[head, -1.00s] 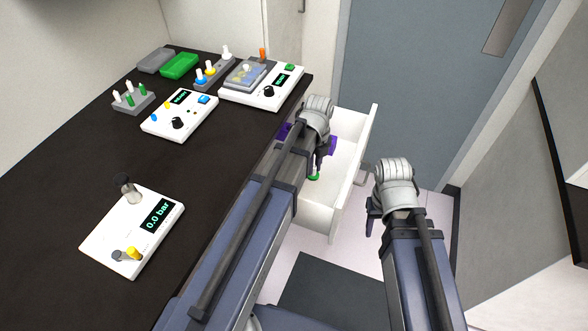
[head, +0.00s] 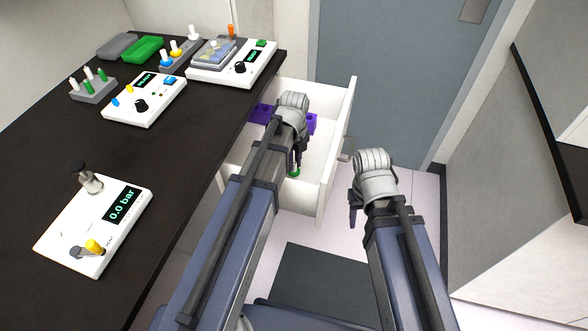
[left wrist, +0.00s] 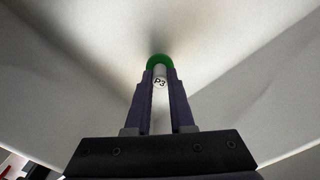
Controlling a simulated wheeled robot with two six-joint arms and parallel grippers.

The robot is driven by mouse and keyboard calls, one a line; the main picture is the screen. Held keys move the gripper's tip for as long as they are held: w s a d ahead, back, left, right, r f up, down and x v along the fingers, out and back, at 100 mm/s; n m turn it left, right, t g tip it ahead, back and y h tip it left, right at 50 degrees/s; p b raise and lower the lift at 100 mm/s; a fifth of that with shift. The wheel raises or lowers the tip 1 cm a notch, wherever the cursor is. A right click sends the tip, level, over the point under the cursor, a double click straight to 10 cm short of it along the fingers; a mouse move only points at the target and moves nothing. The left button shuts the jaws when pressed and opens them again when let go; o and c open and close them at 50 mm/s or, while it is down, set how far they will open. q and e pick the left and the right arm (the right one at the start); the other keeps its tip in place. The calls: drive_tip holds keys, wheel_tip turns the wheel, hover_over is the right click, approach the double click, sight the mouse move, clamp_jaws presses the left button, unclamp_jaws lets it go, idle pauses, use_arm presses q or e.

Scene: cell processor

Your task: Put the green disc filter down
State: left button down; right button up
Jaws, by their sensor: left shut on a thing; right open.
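The green disc filter (left wrist: 159,61) shows in the left wrist view between my left fingertips, with a pale stem marked "P3". In the head view its green part (head: 295,172) shows just below my left gripper (head: 298,160). My left gripper is shut on it, inside or just over the open white drawer (head: 322,195). I cannot tell whether the filter touches the drawer floor. My right gripper (head: 352,207) is open and empty, to the right of the drawer; its fingers are partly hidden.
A purple holder (head: 261,114) lies in the drawer, partly hidden by my left arm. The dark counter (head: 125,155) carries a pressure device (head: 95,230) reading 0.0 bar, other white devices (head: 145,100), a green tray (head: 144,48) and racks. The drawer's front area looks clear.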

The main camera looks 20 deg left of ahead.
use_arm(q)
drive_tip(key=shift+f, duration=0.8)
use_arm(e)
drive_tip(key=shift+f, duration=0.75)
use_arm(q)
drive_tip(key=shift+b, duration=0.3)
drive_tip(key=shift+f, duration=0.15)
drive_tip(key=c, duration=0.8)
unclamp_jaws()
use_arm(e)
drive_tip(key=shift+f, duration=0.1)
use_arm(q)
wheel_tip(320, 180, up, 12)
drive_tip(key=p, duration=1.2)
drive_tip(key=shift+r, duration=0.2)
use_arm(e)
wheel_tip(320, 180, up, 12)
